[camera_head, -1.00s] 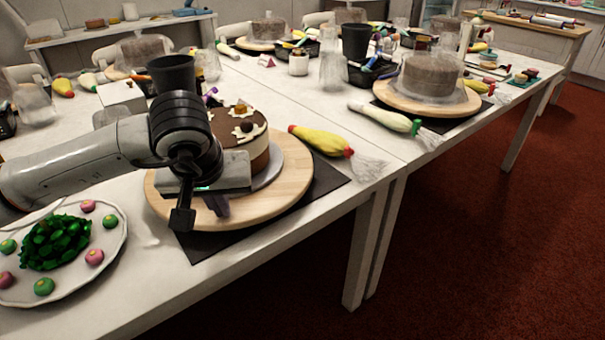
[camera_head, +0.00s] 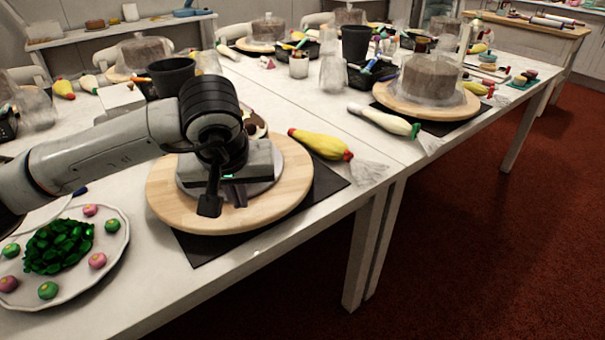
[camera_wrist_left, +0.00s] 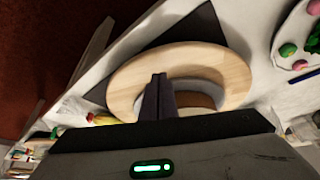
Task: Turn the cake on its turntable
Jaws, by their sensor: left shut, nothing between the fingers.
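The cake (camera_head: 257,128) stands on a silver plate (camera_head: 277,190) on the round wooden turntable (camera_head: 165,195). My left arm and gripper hide most of the cake in the head view; a strip of its brown-and-cream top shows. My left gripper (camera_head: 240,198) is shut and empty, its fingers pointing down over the near side of the turntable. In the left wrist view the closed dark fingers (camera_wrist_left: 157,82) lie over the turntable (camera_wrist_left: 225,68), in front of the cake's edge (camera_wrist_left: 192,99). Whether they touch anything is unclear. My right gripper is out of view.
A dark mat (camera_head: 205,250) lies under the turntable. A yellow piping bag (camera_head: 320,144) lies to its right. A plate of green leaves and small sweets (camera_head: 117,258) stands at the left. A black cup (camera_head: 170,76) stands behind my arm. Another turntable (camera_head: 395,97) is farther right.

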